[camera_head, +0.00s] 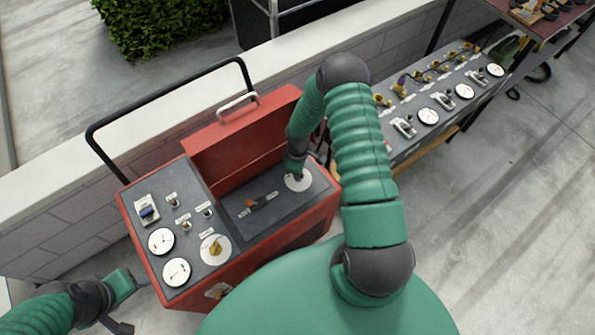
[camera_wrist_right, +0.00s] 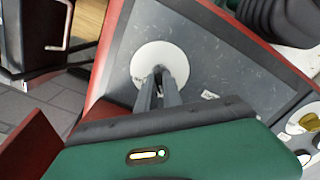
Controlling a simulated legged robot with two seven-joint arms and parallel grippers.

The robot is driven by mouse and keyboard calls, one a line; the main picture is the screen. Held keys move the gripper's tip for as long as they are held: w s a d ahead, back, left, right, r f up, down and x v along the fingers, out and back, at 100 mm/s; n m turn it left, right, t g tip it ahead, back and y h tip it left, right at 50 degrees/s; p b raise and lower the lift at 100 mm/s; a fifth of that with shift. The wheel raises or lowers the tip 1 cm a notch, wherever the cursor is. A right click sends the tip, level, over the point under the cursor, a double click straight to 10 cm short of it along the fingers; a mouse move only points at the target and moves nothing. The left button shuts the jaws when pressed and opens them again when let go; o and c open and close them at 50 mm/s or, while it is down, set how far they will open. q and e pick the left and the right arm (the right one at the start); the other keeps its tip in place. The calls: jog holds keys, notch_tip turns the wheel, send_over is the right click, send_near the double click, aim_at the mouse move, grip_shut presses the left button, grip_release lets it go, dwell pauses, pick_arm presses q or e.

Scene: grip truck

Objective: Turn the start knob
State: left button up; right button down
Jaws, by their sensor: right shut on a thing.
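A red machine (camera_head: 250,258) has a grey control panel on top. My right gripper (camera_head: 297,176) points down onto a round white dial plate (camera_head: 304,184) at the panel's right end. In the right wrist view its two fingers (camera_wrist_right: 158,75) are close together at the middle of the white plate (camera_wrist_right: 160,55), shut on a small knob that they mostly hide. A yellow knob (camera_head: 215,247) on another white plate sits at the panel's front left; it also shows in the wrist view (camera_wrist_right: 310,122). The labels are unreadable. My left gripper (camera_head: 124,300) is at the lower left, away from the panel.
A raised red lid (camera_head: 235,130) with a white handle stands behind the panel. A black bar (camera_head: 165,92) arches over its left side. Two gauges (camera_head: 161,241) and several switches fill the left part. A second instrument panel (camera_head: 430,110) stands at upper right.

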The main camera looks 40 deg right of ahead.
jog(key=shift+w+d+r+n, duration=0.1)
jog(key=shift+w+d+n, duration=0.05)
jog(key=shift+n, duration=0.25)
jog(key=c, duration=1.5)
grip_release()
notch_tip(320, 180, up, 17)
jog(key=shift+f, duration=0.2)
